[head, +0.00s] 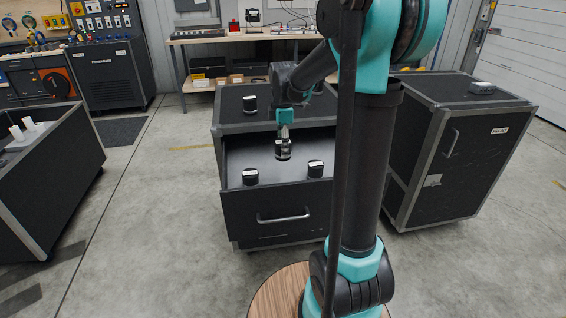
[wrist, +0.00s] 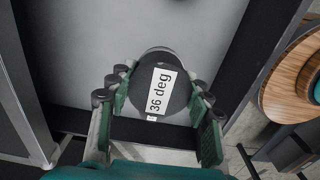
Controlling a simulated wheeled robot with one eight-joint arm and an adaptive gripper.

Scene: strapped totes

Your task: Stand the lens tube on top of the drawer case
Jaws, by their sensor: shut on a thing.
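The drawer case (head: 228,127) is a black case with metal edges, its front drawer (head: 267,213) pulled open and pale grey inside. My gripper (head: 283,139) is over the open drawer, pointing down, and shut on a lens tube (head: 283,151), dark, short and upright. In the wrist view the fingers of my gripper (wrist: 160,88) close around the tube's sides, and its round black top (wrist: 150,80) carries a white label reading "36 deg". I cannot tell whether the tube's base touches the drawer floor.
Two similar dark tubes stand in the drawer, at left (head: 250,177) and right (head: 316,169). Another dark piece (head: 250,104) stands on the case top, with clear room beside it. A second black case (head: 455,150) stands at the right.

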